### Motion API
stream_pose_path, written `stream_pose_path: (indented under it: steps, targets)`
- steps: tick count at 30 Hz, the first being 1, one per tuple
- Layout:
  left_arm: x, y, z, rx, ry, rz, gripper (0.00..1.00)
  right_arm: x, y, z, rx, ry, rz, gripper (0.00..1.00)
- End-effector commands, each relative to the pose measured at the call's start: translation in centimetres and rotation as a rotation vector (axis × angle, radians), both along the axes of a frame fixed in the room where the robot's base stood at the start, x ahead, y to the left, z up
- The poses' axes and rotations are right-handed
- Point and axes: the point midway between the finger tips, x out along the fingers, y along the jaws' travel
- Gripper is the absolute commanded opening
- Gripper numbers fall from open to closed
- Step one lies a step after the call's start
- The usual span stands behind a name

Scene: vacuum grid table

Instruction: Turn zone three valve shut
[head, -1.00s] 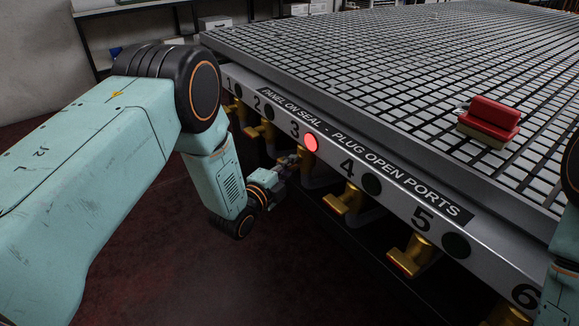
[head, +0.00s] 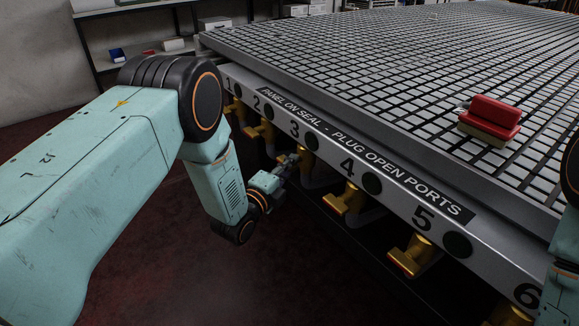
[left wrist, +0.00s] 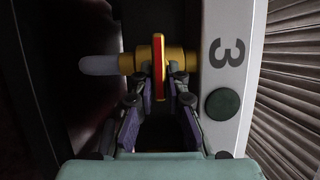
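The zone three valve (left wrist: 178,60) is gold, with a red-edged lever handle (left wrist: 158,66) seen nearly edge-on. The handle stands across the line of the valve's pale pipe (left wrist: 98,65). In the left wrist view, my left gripper (left wrist: 161,77) has its fingers on either side of the handle, with gaps showing. In the head view, my left gripper (head: 288,160) is at the table's side below number 3, and hides most of the valve. The zone three lamp (head: 309,142) is dark. My right gripper is out of view.
The gridded table (head: 330,60) has a red-topped block (head: 490,120) on it. The zone four valve (head: 345,199) and zone five valve (head: 412,256) stick out below the panel, right of my gripper. A shelf (head: 150,55) stands behind. Floor at lower left is clear.

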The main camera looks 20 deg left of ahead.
Motion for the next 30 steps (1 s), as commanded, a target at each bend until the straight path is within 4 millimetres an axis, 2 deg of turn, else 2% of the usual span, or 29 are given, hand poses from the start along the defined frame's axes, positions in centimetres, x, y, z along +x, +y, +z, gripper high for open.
stream_pose_path:
  steps: [1, 6, 17, 23, 30]
  targets:
    - [0.0, 0.0, 0.0, 0.0, 0.0, 0.0, 0.2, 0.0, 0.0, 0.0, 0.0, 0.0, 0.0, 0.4]
    - [0.0, 0.0, 0.0, -0.001, 0.0, 0.0, 0.34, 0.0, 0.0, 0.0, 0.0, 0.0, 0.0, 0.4]
    - [-0.4, 0.1, -0.1, -0.001, 0.002, 0.001, 0.34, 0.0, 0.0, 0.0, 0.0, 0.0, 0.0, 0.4]
    - [-3.0, 0.9, -0.1, -0.003, 0.006, 0.003, 0.34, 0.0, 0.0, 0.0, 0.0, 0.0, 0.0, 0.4]
    - [-7.7, 2.2, -0.2, -0.003, 0.006, 0.003, 0.34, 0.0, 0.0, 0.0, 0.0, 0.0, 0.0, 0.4]
